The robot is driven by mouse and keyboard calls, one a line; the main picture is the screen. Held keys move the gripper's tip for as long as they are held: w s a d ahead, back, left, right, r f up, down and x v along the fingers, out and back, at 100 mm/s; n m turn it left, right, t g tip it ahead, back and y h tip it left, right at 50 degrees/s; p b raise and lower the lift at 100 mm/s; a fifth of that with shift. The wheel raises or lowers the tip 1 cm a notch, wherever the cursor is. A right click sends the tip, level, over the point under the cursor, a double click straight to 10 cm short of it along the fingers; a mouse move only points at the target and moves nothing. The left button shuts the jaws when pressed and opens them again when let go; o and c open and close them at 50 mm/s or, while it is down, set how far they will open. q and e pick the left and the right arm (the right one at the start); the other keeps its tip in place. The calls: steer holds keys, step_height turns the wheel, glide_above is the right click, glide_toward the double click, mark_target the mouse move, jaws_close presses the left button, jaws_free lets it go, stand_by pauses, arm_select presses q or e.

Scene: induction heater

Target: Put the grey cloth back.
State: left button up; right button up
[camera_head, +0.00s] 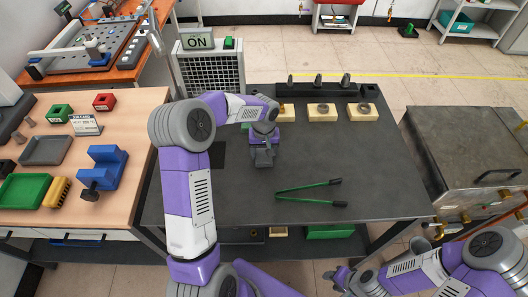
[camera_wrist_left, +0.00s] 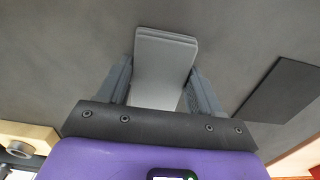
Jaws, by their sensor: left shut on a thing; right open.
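My left gripper (camera_head: 263,158) is over the dark table, at the left of its middle. In the left wrist view my left gripper (camera_wrist_left: 160,85) has its two fingers on either side of the folded grey cloth (camera_wrist_left: 163,60) and is shut on it. The cloth also shows in the head view as a small grey piece (camera_head: 264,157) at the fingertips. I cannot tell whether it touches the table. My right gripper (camera_head: 345,278) is low at the front right, off the table's front edge, and open.
A thin dark pad (camera_wrist_left: 282,88) lies beside the cloth in the left wrist view. The table's right half is mostly clear.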

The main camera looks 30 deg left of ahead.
mark_target(264, 154)
arm_select(q)
steer(key=o, duration=1)
steer(key=shift+f, duration=0.1)
steer(key=shift+r, duration=0.35)
step_height(264, 154, up, 12)
steer(key=p, duration=0.2)
steer(key=shift+f+p, duration=0.15)
steer(key=shift+p, duration=0.2)
